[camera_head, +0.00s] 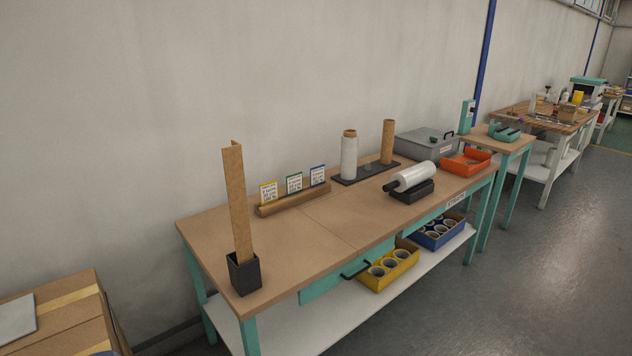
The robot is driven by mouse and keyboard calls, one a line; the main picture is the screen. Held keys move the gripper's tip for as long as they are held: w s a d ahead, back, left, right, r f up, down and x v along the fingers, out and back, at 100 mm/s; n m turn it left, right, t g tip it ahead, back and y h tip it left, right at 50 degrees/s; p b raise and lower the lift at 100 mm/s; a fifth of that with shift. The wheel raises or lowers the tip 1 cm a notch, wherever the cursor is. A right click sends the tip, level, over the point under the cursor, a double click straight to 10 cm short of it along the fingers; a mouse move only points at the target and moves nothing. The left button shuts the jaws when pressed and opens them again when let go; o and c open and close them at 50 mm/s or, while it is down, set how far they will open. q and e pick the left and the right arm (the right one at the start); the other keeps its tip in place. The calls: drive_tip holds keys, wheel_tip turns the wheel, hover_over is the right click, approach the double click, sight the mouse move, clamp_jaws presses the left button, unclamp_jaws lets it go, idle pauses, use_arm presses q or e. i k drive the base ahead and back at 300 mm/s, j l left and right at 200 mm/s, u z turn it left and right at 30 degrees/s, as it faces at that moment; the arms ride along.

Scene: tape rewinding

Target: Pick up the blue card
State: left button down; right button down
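The blue card (318,175) has a white face with small writing and a blue border. It stands upright at the right end of a wooden card holder (282,205) near the back of the workbench (335,221). A green-bordered card (294,184) and a yellow-bordered card (268,192) stand to its left in the same holder. Neither of my grippers shows in the head view.
A tall cardboard angle piece (236,200) stands in a black holder (244,274) at the bench's front left. Behind and right are a film roll (349,157), a cardboard tube (388,142), a lying roll (415,177) and an orange tray (466,163). The front middle bench top is clear.

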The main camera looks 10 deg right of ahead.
sight(317, 172)
drive_tip(key=l+u, duration=0.1)
drive_tip(key=u, duration=0.25)
drive_tip(key=l+u, duration=0.1)
drive_tip(key=u, duration=0.3)
drive_tip(key=i+l+u, duration=0.1)
drive_tip(key=u, duration=0.25)
drive_tip(key=l+u, duration=0.15)
drive_tip(key=l, duration=0.25)
drive_tip(key=l+u, duration=0.2)
drive_tip(key=l, duration=0.25)
drive_tip(key=k+l+u, duration=0.15)
drive_tip(key=l, duration=0.25)
drive_tip(key=l+u, duration=0.2)
drive_tip(key=l, duration=0.2)
drive_tip(key=k+l+u, duration=0.15)
drive_tip(key=l, duration=0.2)
drive_tip(key=k+l+u, duration=0.2)
drive_tip(key=l, duration=0.2)
